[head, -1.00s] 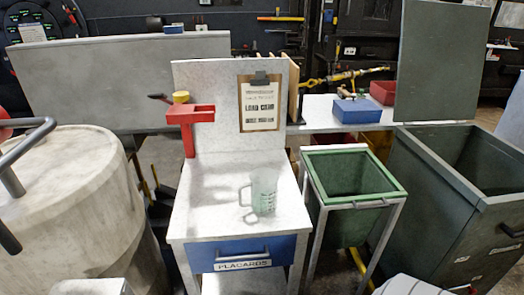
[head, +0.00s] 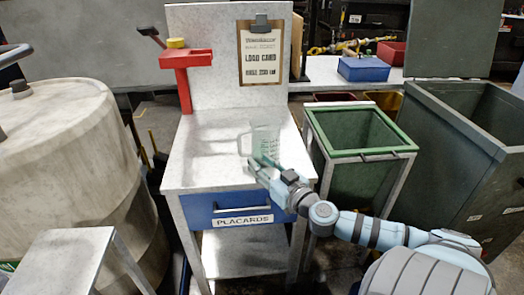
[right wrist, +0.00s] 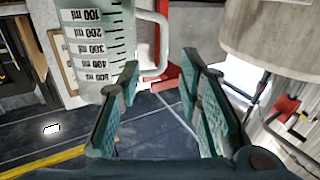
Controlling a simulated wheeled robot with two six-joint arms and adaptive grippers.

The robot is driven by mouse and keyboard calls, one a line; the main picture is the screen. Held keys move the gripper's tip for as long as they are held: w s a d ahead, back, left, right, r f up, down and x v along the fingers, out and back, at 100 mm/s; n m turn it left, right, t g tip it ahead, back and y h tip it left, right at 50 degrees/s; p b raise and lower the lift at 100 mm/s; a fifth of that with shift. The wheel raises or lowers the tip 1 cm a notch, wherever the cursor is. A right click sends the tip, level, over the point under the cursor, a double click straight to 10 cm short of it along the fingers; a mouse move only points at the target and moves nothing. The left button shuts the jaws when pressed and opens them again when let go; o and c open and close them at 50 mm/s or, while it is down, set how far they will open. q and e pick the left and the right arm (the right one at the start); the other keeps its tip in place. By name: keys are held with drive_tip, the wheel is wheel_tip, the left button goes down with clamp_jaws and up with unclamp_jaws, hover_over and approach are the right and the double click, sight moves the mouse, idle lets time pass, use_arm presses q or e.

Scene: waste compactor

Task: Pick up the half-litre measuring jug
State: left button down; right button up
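The measuring jug (head: 266,140) is clear, with its handle on the left, and stands on the light top of the small stand (head: 205,165). My right gripper (head: 262,163) is in front of its lower part in the head view. In the right wrist view the jug (right wrist: 95,45) is at the upper left, with its scale marked up to 500 ml. Its handle appears between the open, empty fingers of the right gripper (right wrist: 160,64), beyond the tips. I cannot tell whether a finger touches the jug. My left gripper is not in view.
A red holder (head: 187,62) and a clipboard card (head: 260,55) are at the back of the stand. Below is a blue placards drawer (head: 240,208). A green bin (head: 350,130) is to the right, a large drum (head: 70,150) to the left. The top left of the jug is clear.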

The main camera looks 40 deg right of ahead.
sight(253, 157)
drive_tip(key=w, duration=0.4)
drive_tip(key=shift+w+d+f+p, duration=0.1)
drive_tip(key=shift+w+d+p, duration=0.2)
drive_tip(key=shift+p, duration=0.05)
drive_tip(key=w+p, duration=0.2)
drive_tip(key=w, duration=0.3)
drive_tip(key=shift+f, duration=0.2)
clamp_jaws()
